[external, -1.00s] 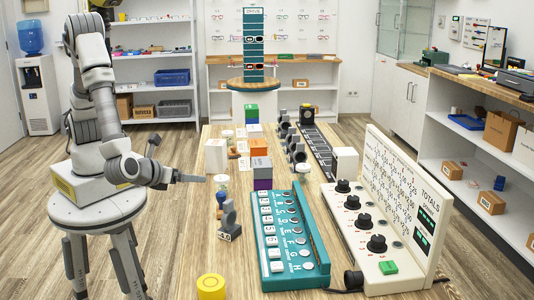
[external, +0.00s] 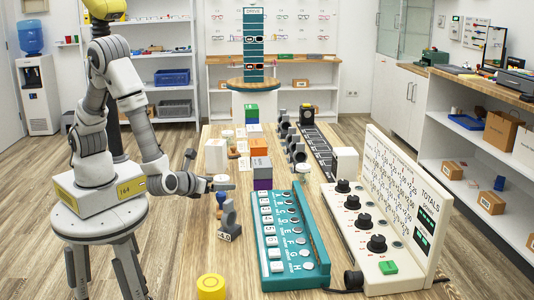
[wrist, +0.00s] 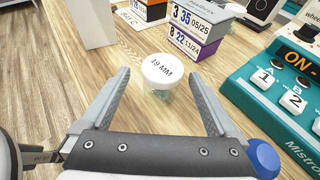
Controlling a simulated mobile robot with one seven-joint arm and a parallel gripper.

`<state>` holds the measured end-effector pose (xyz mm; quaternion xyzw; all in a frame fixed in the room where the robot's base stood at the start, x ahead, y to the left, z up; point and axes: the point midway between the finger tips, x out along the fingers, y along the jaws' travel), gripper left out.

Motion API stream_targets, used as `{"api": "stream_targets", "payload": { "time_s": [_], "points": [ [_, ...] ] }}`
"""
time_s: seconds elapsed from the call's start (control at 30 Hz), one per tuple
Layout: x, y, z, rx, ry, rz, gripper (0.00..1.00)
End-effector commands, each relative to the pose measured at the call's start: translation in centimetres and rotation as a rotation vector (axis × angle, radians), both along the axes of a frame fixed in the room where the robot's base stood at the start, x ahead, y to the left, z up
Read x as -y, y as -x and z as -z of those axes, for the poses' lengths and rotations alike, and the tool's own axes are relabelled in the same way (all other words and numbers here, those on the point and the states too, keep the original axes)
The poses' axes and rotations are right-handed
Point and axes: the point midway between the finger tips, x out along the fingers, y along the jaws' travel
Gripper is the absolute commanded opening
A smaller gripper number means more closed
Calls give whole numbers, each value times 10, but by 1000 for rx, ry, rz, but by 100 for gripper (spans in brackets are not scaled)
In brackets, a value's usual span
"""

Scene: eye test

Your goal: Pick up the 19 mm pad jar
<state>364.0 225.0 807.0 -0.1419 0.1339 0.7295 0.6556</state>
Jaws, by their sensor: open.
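The 19 mm pad jar (wrist: 162,69) has a round white lid marked "19 MM" and a clear body. It stands upright on the wooden table, and its lid shows at my gripper's end in the external view (external: 221,178). My gripper (wrist: 159,80) is open, with its grey fingers pointing at the jar. In the wrist view one fingertip appears on each side of the jar, with gaps between. I cannot tell how deep the fingers reach around it. In the external view my gripper (external: 212,185) comes in from the left, low over the table.
A blue knob (wrist: 263,158) is close to my right finger in the wrist view. A grey ring stand (external: 229,218) is in front of the jar. Stacked boxes (external: 261,170) and a white box (external: 215,155) stand behind. The teal keypad (external: 290,235) is at the right.

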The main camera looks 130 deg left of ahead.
Motion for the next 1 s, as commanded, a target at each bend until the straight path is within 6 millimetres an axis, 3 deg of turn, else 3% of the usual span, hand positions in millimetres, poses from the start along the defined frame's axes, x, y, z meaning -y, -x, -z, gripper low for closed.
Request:
{"api": "stream_targets", "payload": {
  "time_s": [0.3,0.63,1.0],
  "points": [
    [-40,3,17,-1,0,-3,95],
    [-47,3,18,0,0,0,93],
    [-46,3,18,0,0,0,26]
  ]
}}
